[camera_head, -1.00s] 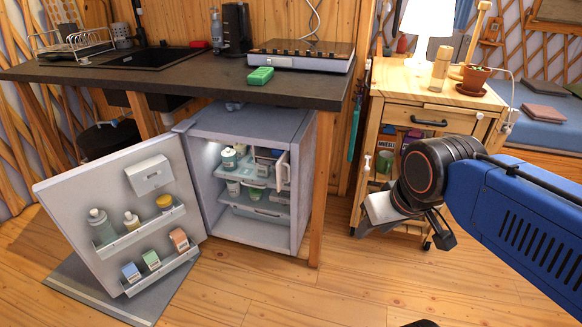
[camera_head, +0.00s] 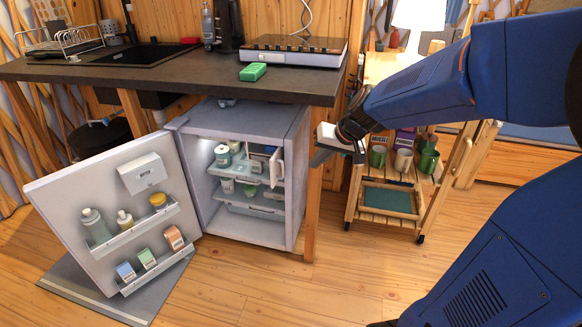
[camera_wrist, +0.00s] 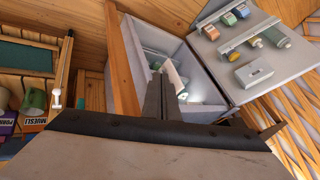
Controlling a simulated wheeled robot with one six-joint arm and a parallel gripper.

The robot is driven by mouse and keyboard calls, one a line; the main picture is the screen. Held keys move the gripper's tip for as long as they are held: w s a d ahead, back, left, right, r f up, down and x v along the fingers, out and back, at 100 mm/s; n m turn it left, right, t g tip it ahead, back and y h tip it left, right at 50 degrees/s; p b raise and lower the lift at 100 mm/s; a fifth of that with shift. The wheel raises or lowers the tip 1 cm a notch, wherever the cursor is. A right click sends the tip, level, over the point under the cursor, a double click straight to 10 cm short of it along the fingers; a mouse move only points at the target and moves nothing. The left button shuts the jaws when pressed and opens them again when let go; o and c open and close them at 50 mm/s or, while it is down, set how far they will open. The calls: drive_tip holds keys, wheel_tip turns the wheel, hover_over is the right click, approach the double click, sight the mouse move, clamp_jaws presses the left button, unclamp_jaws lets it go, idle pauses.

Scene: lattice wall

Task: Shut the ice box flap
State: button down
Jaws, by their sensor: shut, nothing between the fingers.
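The fridge (camera_head: 297,190) under the counter stands open. Inside at its upper right, the small white ice box flap (camera_head: 276,168) stands swung outward, with packages visible just left of it. My gripper (camera_head: 318,156) is to the right of the fridge, near its upper right edge and apart from the flap. In the wrist view its fingers (camera_wrist: 166,92) are together and empty, pointing toward the fridge interior.
The big fridge door (camera_head: 100,205) hangs wide open to the left, its shelves holding bottles and cartons. The dark counter (camera_head: 180,82) is above the fridge. A wooden cart (camera_head: 425,200) stands to the right.

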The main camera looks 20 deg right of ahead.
drive_tip(key=w+d+f+m, duration=0.1)
drive_tip(key=w+d+f, duration=0.15)
drive_tip(key=w, duration=0.45)
drive_tip(key=shift+t, duration=0.3)
drive_tip(key=shift+w+a+r+x, duration=0.1)
drive_tip(key=shift+a+r+x, duration=0.25)
drive_tip(key=shift+x, duration=1.8)
drive_tip(key=shift+w+a+r+x, duration=0.15)
drive_tip(key=shift+a+x, duration=0.4)
drive_tip(key=shift+x, duration=1.65)
drive_tip(key=shift+w+a+r+x, duration=0.15)
drive_tip(key=shift+a+x, duration=0.3)
drive_tip(key=shift+x, duration=1.7)
drive_tip(key=shift+a, duration=0.1)
